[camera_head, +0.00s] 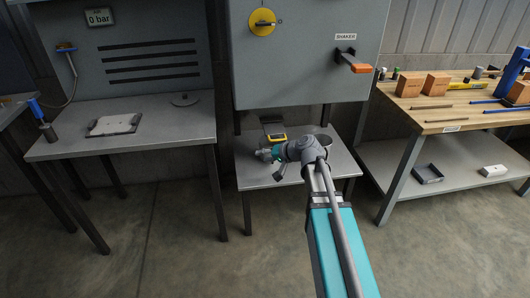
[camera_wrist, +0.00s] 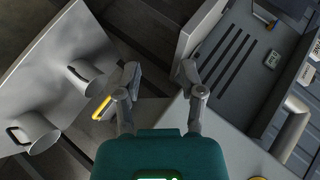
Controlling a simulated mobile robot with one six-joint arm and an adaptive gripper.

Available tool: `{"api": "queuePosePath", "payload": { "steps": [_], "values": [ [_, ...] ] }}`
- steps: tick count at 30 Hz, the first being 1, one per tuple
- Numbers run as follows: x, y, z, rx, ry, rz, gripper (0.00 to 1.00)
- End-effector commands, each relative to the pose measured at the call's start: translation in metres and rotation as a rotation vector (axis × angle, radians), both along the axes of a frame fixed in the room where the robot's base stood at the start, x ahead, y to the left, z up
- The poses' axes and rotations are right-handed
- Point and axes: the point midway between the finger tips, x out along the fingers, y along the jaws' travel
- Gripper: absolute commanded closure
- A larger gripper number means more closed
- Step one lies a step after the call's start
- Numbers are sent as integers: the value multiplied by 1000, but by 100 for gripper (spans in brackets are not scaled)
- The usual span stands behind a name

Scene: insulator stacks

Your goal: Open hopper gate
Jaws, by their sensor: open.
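No part labelled as a hopper gate shows. A grey cabinet (camera_head: 300,85) at top centre of the head view carries a yellow disc (camera_head: 262,22) with a small dark handle. An orange-ended lever (camera_head: 358,64) juts out below the SHAKER label (camera_head: 345,37). My gripper (camera_head: 265,155) is below the cabinet, in front of the low table, and its fingers are hard to make out there. In the wrist view my gripper (camera_wrist: 160,72) has its two fingers wide apart with nothing between them. A yellow edge (camera_wrist: 255,178) shows at the bottom right there.
A bench (camera_head: 185,125) with a slotted panel and 0 bar gauge (camera_head: 98,17) stands left. A wooden workbench (camera_head: 450,120) with bricks stands right. The wrist view shows two cup-like vessels (camera_wrist: 92,75).

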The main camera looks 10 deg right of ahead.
Motion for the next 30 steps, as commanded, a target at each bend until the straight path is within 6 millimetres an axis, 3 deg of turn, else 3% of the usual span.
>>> {"api": "queuePosePath", "payload": {
  "steps": [18, 30],
  "values": [
    [-36, 8, 29, -151, 91, 73, 49],
    [-49, 8, 36, -208, 126, 97, 49]
  ]
}}
